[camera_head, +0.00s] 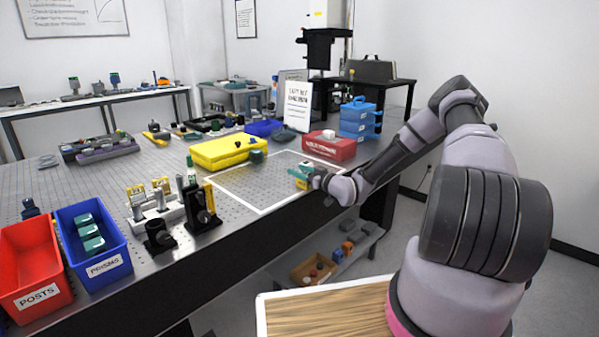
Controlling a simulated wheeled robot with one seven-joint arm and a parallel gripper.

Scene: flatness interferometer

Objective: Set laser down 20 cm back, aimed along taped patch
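A taped patch (236,204), outlined in white, lies on the perforated optical table. My arm reaches in from the right, and my gripper (304,175) is low over the patch's right part, near the table's front edge. A small teal block with a yellow label (299,171) sits at the fingertips and appears held; it looks like the laser. The fingers are small and partly hidden, and I cannot tell whether the block touches the table. A dark green round piece (256,156) stands near the patch's far left edge.
A yellow case (217,152), a red box (328,147) and blue stacked boxes (357,117) stand behind the patch. Optical mounts (200,207) stand left of it. Red (28,262) and blue (93,244) bins sit at front left. Most of the patch is bare.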

